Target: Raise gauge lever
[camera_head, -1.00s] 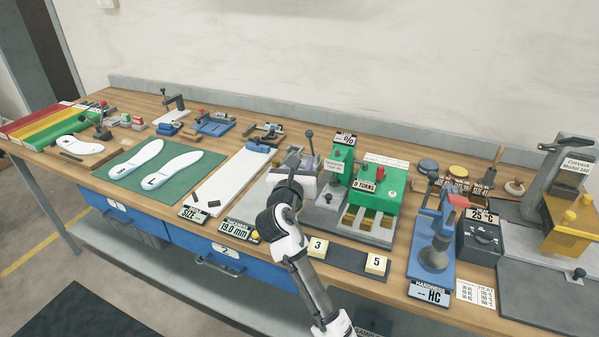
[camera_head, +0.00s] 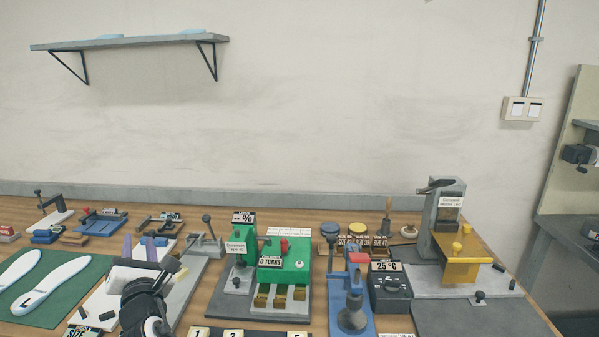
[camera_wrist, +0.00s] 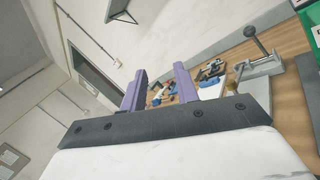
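A grey gauge stand with an upright lever (camera_head: 208,223) topped by a dark ball knob stands left of the green machine in the head view. The same lever shows at the upper right of the wrist view (camera_wrist: 257,43). My gripper (camera_head: 139,242) is left of the lever and apart from it. In the wrist view its two purple fingers (camera_wrist: 159,82) are spread with nothing between them, so it is open. My wrist hides part of the white board below it.
The green machine (camera_head: 285,262) stands close right of the lever. A temperature box (camera_head: 390,288) and a yellow-and-grey press (camera_head: 467,268) stand farther right. A green mat (camera_head: 65,304) with white insoles lies left. The wall behind is bare below the shelf (camera_head: 130,42).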

